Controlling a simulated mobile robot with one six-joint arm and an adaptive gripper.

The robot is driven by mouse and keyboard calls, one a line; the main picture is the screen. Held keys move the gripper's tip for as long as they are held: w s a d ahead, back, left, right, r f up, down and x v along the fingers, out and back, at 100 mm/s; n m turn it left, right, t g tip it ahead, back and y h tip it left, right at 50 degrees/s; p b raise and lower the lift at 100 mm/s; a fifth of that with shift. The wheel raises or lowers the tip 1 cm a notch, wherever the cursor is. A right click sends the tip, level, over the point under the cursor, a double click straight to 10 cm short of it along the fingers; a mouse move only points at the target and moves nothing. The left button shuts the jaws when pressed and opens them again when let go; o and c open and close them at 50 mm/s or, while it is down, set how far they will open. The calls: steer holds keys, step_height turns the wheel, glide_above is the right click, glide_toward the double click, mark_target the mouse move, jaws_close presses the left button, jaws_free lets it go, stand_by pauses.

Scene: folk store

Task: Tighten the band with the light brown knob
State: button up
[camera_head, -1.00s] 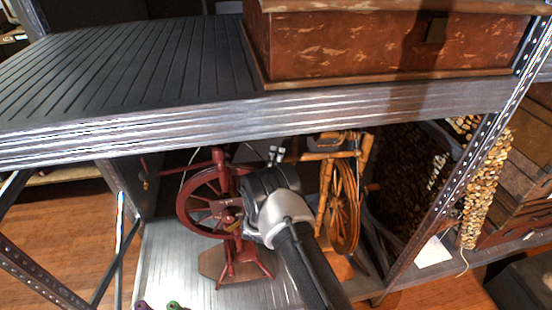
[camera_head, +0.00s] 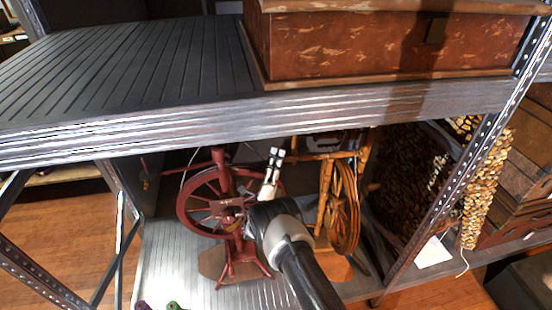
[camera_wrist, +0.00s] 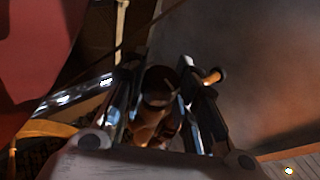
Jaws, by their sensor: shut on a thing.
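In the wrist view, my gripper (camera_wrist: 160,105) has its fingers on both sides of a brown turned knob (camera_wrist: 156,90) and is shut on it. A small light brown peg end (camera_wrist: 212,76) shows beside the right finger. In the head view, my wrist covers the fingers and the held knob, in front of the right side of a dark red spinning wheel (camera_head: 190,222). A light brown spinning wheel (camera_head: 348,210) stands to the right, apart from my wrist. I cannot see the band clearly.
A grey metal shelf board (camera_head: 180,130) runs above the wheels, with a reddish wooden chest (camera_head: 350,45) on it. Perforated shelf posts (camera_head: 440,185) stand at the right.

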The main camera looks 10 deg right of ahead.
steer(key=o, duration=1.1)
